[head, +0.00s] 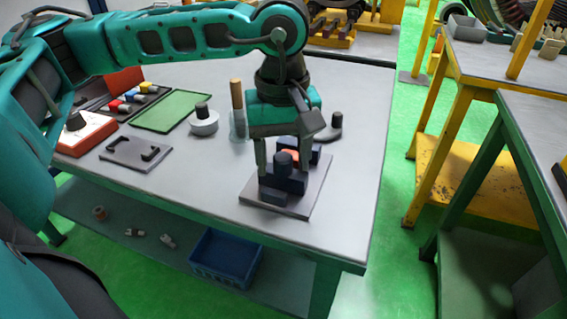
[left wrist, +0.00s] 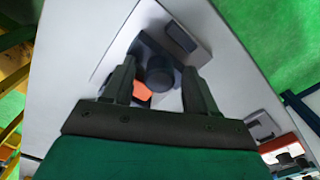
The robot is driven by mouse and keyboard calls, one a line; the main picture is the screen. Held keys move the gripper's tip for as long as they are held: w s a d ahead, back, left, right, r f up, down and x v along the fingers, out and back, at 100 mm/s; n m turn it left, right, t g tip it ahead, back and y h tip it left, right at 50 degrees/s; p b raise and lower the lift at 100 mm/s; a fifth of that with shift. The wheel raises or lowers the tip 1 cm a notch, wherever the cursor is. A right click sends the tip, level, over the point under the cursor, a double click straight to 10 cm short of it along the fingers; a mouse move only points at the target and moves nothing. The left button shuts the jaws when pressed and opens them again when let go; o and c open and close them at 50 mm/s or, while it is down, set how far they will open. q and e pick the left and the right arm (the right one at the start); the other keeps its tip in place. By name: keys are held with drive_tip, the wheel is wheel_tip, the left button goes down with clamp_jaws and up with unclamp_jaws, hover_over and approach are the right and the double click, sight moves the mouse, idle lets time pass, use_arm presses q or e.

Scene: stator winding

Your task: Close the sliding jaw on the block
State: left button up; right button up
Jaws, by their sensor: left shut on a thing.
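The vise stands on a grey plate (head: 305,203) near the table's right front edge. Its dark blue sliding jaw (head: 288,183) carries a round dark knob (head: 283,160); the knob shows in the left wrist view (left wrist: 160,72). The orange block (head: 293,154) sits just behind the sliding jaw, before a dark blue fixed jaw (head: 313,154). The block is partly hidden; in the left wrist view (left wrist: 142,92) it peeks out between my fingers. I cannot tell whether jaw and block touch. My left gripper (head: 285,168) points down, its fingers on either side of the sliding jaw, shut on it.
A green tray (head: 172,111) lies left. The table front is clear.

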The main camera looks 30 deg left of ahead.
use_arm(q)
drive_tip(key=shift+s+d+f, duration=0.1)
drive_tip(key=shift+s+f, duration=0.1)
drive_tip(key=shift+f, duration=0.2)
drive_tip(key=c, duration=0.4)
drive_tip(key=shift+w, duration=0.1)
drive_tip(key=shift+c, duration=0.2)
drive_tip(key=shift+w+a, duration=0.25)
drive_tip(key=shift+w, duration=0.75)
drive_tip(key=shift+c, duration=0.2)
drive_tip(key=o, duration=0.7)
drive_tip(key=shift+w, duration=0.1)
drive_tip(key=shift+r, duration=0.1)
drive_tip(key=shift+w+a+r+p, duration=0.1)
drive_tip(key=shift+a+r+p, duration=0.1)
drive_tip(key=shift+r+p, duration=0.5)
wheel_tip(320, 180, up, 5)
drive_tip(key=shift+d+f+p, duration=0.1)
drive_tip(key=shift+p, duration=1.15)
